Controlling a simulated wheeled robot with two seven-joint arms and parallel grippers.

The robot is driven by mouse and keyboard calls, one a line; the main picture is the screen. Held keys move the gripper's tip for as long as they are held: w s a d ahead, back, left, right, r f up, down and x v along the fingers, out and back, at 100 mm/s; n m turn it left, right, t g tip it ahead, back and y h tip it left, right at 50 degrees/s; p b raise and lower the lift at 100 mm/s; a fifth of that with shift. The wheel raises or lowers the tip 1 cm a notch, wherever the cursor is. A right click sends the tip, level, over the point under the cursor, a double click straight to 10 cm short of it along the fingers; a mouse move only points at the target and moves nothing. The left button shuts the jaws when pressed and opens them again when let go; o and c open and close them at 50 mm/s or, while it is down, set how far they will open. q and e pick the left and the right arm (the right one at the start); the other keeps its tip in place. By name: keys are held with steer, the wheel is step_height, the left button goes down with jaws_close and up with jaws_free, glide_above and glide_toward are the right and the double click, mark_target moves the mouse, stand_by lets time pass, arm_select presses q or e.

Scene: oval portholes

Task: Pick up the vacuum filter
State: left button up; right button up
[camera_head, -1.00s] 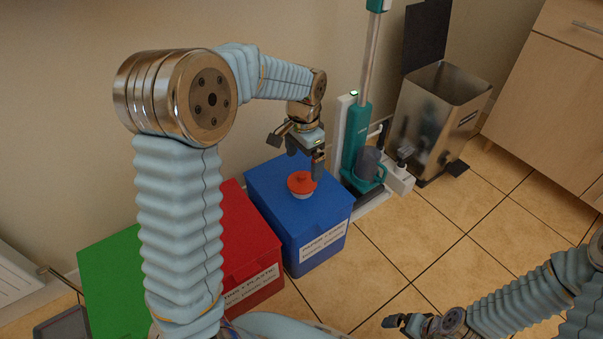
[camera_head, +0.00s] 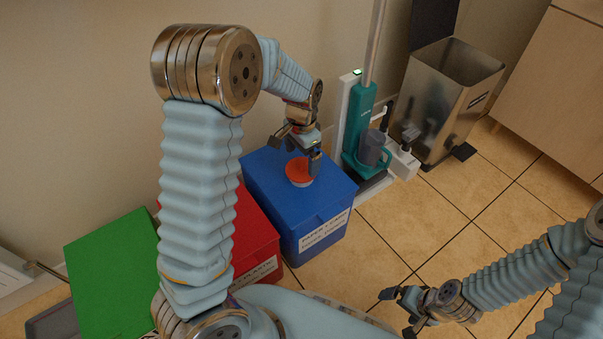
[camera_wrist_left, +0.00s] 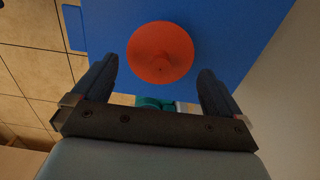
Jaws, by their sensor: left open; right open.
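The vacuum filter (camera_head: 298,173) is a round orange-red piece with a pale underside. It sits on the lid of the blue bin (camera_head: 264,190). In the left wrist view the filter (camera_wrist_left: 160,48) shows as an orange disc with a small centre knob, between and ahead of the fingertips. My left gripper (camera_head: 296,154) is open over the filter, and one finger covers part of its right edge in the head view. The fingers also show apart in the left wrist view (camera_wrist_left: 156,78), with nothing held. My right gripper (camera_head: 400,312) is open and empty, low over the floor at the right.
A red bin (camera_head: 253,235) and a green bin (camera_head: 115,265) stand left of the blue one. A teal upright vacuum (camera_head: 361,125) stands behind it by the wall. A metal pedal bin (camera_head: 445,100) is at the back right. The tiled floor (camera_head: 440,210) is clear.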

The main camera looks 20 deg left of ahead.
mark_target(301, 162)
arm_select(q)
step_height(301, 162, down, 4)
steer(key=shift+r, duration=0.25)
steer(key=c, duration=0.7)
